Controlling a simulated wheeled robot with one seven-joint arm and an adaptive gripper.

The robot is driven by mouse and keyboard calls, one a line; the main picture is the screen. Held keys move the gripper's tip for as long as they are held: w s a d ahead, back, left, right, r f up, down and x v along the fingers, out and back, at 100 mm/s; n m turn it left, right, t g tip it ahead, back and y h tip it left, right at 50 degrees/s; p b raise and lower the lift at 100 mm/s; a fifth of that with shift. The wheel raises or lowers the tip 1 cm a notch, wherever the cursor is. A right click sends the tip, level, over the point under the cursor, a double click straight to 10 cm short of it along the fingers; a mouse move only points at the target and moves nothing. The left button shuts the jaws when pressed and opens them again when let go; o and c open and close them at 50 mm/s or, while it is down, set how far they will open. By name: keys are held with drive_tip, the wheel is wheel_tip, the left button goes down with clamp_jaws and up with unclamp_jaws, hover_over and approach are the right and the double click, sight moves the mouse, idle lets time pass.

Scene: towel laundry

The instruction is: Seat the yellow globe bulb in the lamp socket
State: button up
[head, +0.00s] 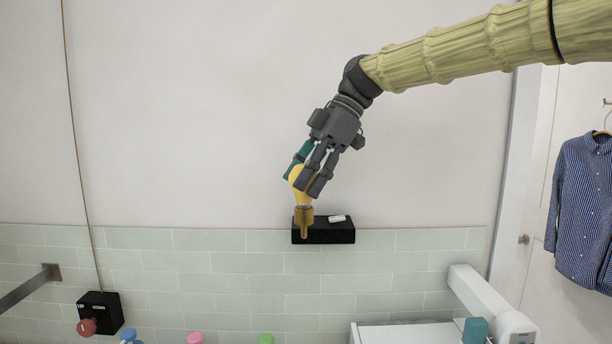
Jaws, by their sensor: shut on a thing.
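The yellow globe bulb (297,177) is held in my gripper (304,181), whose dark fingers are closed around its upper part. The bulb points downward, and a brass-coloured piece (303,215) shows at its lower end, with a narrower tip below. I cannot tell whether this brass piece is only the bulb's own base or includes a socket. It overlaps the left part of a black box (335,236) on the wall in the picture; whether they touch is unclear. I cannot clearly pick out the lamp socket.
A small white piece (337,218) lies on the black box. Another black box (106,305) with a red knob-like thing (87,327) is at lower left, near a metal bar (28,288). Blue, pink and green tops show along the bottom edge. A white appliance (490,305) stands at lower right.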

drive_tip(key=shift+f, duration=0.1)
idle(0.3)
drive_tip(key=o, duration=1.1)
drive_tip(key=v, duration=1.2)
drive_tip(key=shift+d, duration=0.1)
